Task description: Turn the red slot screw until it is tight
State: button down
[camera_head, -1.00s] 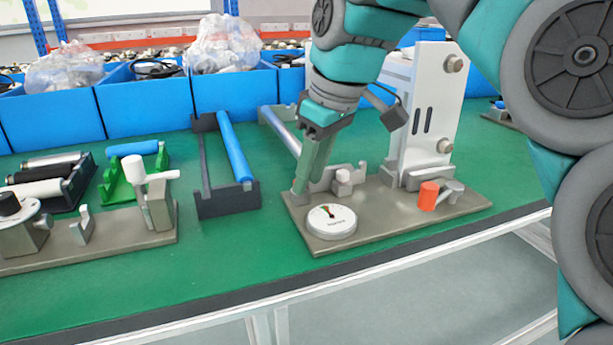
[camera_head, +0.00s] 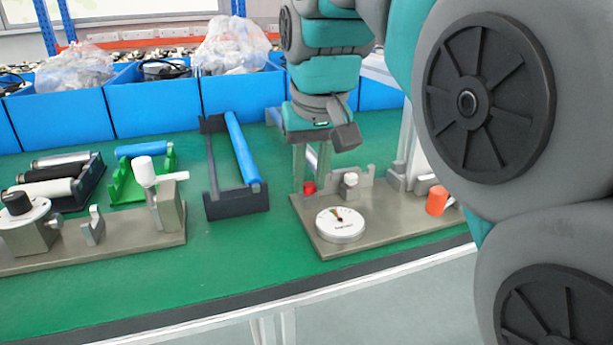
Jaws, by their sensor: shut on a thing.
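The red slot screw (camera_head: 309,188) stands low near the back left of a grey metal base plate (camera_head: 385,226). My gripper (camera_head: 310,182) points straight down over it, with its pale green fingers on either side of the red head. It is shut on the screw. The slot on top is too small to make out. A round white dial (camera_head: 340,224) with a coloured scale and a needle sits on the plate in front of the screw.
A white-topped peg (camera_head: 350,183) stands close right of the screw, and an orange cylinder (camera_head: 437,200) is farther right. My arm covers the right side. A dark stand with a blue roller (camera_head: 243,150) is to the left. Blue bins (camera_head: 160,110) line the back.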

aim_at(310, 187)
jog(key=c, duration=1.2)
grip_release()
jog(key=shift+s+a+f+m, duration=0.1)
jog(key=shift+s+f+m, duration=0.05)
jog(key=shift+m, duration=0.45)
jog(key=o, duration=0.4)
jog(key=shift+c, duration=0.2)
jog(key=shift+r, duration=0.2)
jog(key=shift+r+p, duration=0.45)
jog(key=shift+r, duration=1.95)
